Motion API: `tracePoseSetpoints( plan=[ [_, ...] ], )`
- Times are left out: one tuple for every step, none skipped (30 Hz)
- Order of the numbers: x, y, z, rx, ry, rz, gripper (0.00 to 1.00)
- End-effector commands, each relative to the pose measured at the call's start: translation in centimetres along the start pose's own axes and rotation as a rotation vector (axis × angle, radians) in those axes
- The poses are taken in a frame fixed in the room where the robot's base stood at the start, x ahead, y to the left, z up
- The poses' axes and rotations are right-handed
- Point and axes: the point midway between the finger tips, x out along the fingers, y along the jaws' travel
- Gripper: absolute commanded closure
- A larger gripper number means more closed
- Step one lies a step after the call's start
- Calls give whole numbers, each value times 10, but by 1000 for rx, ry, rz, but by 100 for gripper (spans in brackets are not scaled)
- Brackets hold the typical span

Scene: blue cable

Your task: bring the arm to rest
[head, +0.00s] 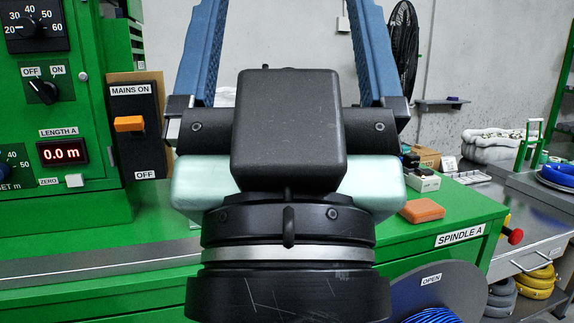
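My gripper (290,30) fills the middle of the head view, seen from behind and pointing up. Its two blue fingers stand wide apart, with only the grey wall showing between them. The fingertips run past the top edge, so I cannot see them. Nothing shows between the visible parts of the fingers. The dark gripper body and wrist hide part of the green bench behind them.
A green control panel (100,190) with dials and a 0.0 m display stands at left. The green bench (450,215) carries an orange block (422,210). Blue cable (455,312) shows on a spool below. A steel table (540,225) at right holds a blue coil (560,173).

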Motion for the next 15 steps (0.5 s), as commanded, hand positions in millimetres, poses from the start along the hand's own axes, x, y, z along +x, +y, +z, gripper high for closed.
tracePoseSetpoints(
  plan=[
    [18, 0, -17, 0, 0, 0, 10],
    [24, 0, -22, 0, -1, 0, 10],
    [32, 0, -30, -1, -1, 0, 10],
    [38, 0, -36, -1, -1, 0, 10],
    [45, 0, -42, -1, -1, 0, 10],
    [54, 0, -50, -1, -1, 0, 10],
    [61, -1, -56, -1, -1, -1, 10],
    [67, -1, -63, -1, -1, -1, 10],
    [76, -1, -71, -1, -1, -1, 10],
    [83, -1, -78, -1, -1, -1, 10],
    [90, -1, -84, -1, -1, -1, 10],
    [98, -1, -92, -1, -1, -1, 10],
    [105, -1, -98, -1, -1, -1, 10],
    [111, -1, -104, -1, -2, -1, 10],
    [120, -1, -112, -1, -2, -1, 10]
  ],
)
